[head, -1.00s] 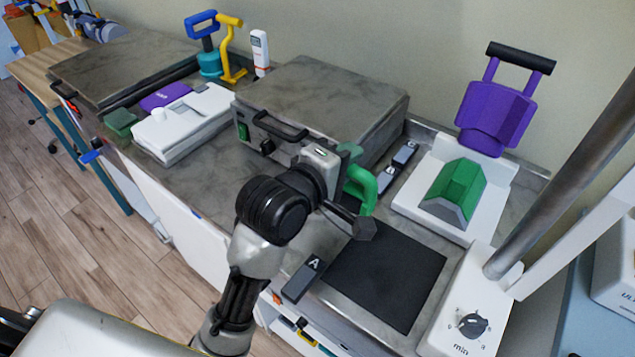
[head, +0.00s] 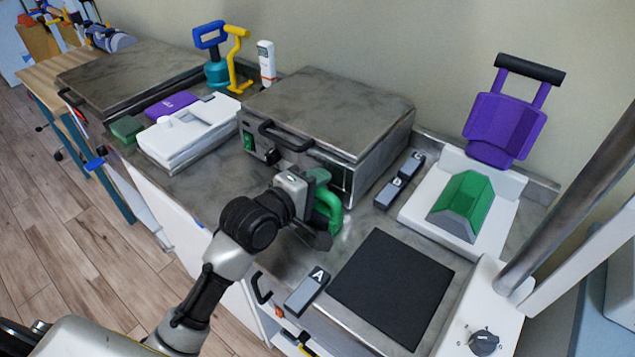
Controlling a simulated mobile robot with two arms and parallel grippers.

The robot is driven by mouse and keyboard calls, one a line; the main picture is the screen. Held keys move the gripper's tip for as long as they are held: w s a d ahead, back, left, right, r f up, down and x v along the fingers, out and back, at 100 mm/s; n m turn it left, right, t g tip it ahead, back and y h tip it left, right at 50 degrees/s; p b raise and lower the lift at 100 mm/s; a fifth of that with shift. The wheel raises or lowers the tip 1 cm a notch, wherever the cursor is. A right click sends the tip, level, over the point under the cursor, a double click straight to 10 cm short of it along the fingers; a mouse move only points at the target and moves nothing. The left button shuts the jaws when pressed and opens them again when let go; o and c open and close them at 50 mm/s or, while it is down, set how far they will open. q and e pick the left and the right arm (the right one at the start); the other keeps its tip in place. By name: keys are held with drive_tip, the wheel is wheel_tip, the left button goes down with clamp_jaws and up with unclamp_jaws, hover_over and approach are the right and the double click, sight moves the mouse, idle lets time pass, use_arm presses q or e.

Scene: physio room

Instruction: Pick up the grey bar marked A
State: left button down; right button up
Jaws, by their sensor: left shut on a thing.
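The grey bar marked A (head: 307,291) lies near the counter's front edge, left of a black square pad (head: 391,287). It is in full view. My left gripper (head: 316,212) is behind it, up and to the right in the picture, apart from it. It is shut on a green handled object (head: 332,209). The gripper hides part of this object, and its exact grip is hard to see. My right gripper is out of view.
Grey bars marked B (head: 387,193) and C (head: 412,165) lie behind, beside a white stand (head: 487,224) with a green block. A large metal-topped box (head: 330,100) stands behind the gripper. A sloping metal post (head: 570,190) is at right.

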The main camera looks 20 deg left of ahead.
use_arm(q)
drive_tip(key=shift+f, duration=0.15)
drive_tip(key=c, duration=1)
unclamp_jaws()
